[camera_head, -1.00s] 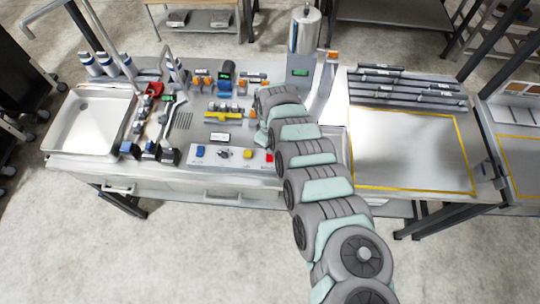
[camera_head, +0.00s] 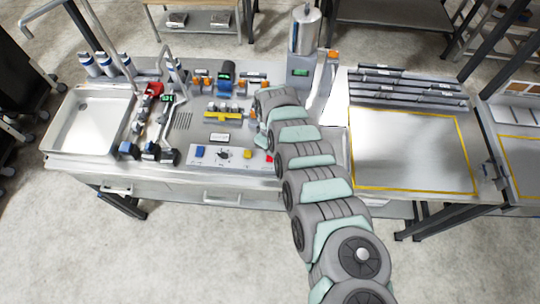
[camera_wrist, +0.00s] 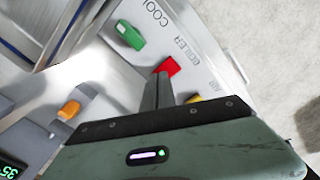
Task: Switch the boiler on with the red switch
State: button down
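The red switch (camera_wrist: 168,67) is on a light panel beside the printed word BOILER in the wrist view. In the head view the red switch (camera_head: 269,158) shows partly, at the right end of the front panel, next to my arm. My gripper (camera_wrist: 160,76) has its narrow grey fingers together, with nothing seen between them. Their tips are right at the red switch in the wrist view; I cannot tell whether they touch it. In the head view the fingers are hidden by my arm. Which way the switch is set is not clear.
A green switch (camera_wrist: 130,35) and a yellow switch (camera_wrist: 193,98) flank the red one. An orange knob (camera_wrist: 70,109) is further left. In the head view, a metal cylinder (camera_head: 305,30) stands behind, and a sink (camera_head: 90,120) is at left. The yellow-outlined tabletop (camera_head: 410,145) is clear.

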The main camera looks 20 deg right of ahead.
jog(key=shift+r+p, duration=3.15)
jog(key=shift+r, duration=0.35)
